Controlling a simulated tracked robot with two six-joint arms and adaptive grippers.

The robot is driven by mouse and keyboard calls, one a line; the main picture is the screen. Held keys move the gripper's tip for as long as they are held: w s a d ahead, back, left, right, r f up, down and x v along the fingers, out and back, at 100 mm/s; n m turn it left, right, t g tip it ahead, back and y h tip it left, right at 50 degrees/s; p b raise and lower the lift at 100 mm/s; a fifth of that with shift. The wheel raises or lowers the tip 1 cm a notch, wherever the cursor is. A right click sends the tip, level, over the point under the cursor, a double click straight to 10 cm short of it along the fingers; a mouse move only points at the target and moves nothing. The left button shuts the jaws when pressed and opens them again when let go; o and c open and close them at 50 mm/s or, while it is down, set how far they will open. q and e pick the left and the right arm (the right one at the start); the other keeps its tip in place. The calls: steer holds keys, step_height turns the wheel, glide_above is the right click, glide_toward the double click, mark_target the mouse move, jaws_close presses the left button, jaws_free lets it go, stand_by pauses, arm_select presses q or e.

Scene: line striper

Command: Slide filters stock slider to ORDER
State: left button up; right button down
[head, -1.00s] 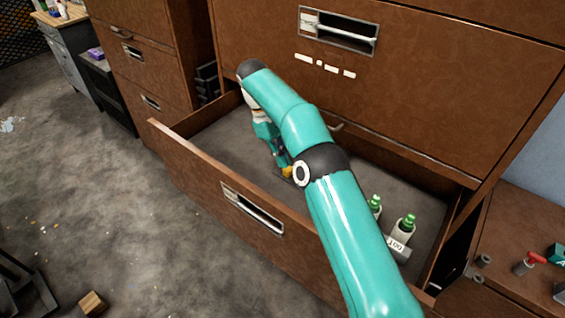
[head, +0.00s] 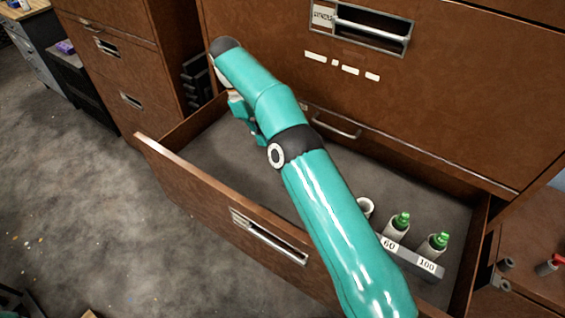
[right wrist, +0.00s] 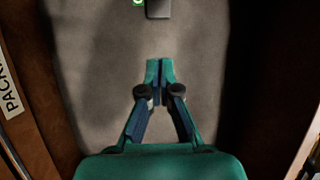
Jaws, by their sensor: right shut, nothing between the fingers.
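I cannot pick out the filters stock slider or the word ORDER for sure. A row of small white strips (head: 343,66) sits on the upper brown drawer front in the head view; any writing on them is too small to read. My right gripper (head: 257,135) is over the open lower drawer (head: 190,185), partly hidden by my own arm. In the right wrist view the right gripper (right wrist: 159,68) has its fingertips together with nothing between them, above a grey surface. My left gripper is not in view.
A holder (head: 412,258) marked 60 and 100 stands at the drawer's right end, with green-topped items (head: 401,221) and a white open tube (head: 365,206). A handle (head: 337,125) shows behind my arm. The drawer's left floor is clear.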

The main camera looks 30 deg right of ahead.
steer(key=x, duration=0.3)
steer(key=b+x, duration=0.1)
steer(key=x, duration=0.2)
steer(key=b+x, duration=0.1)
steer(key=x, duration=0.2)
steer(key=shift+s+d+f, duration=0.2)
steer(key=shift+s+f, duration=0.05)
steer(key=shift+s, duration=0.15)
steer(key=shift+s+d, duration=0.25)
steer(key=shift+s, duration=0.35)
steer(key=shift+s+d, duration=0.25)
steer(key=shift+s, duration=0.35)
steer(key=shift+s+d+f, duration=0.1)
steer(key=shift+s+d, duration=0.2)
steer(key=shift+s, duration=0.3)
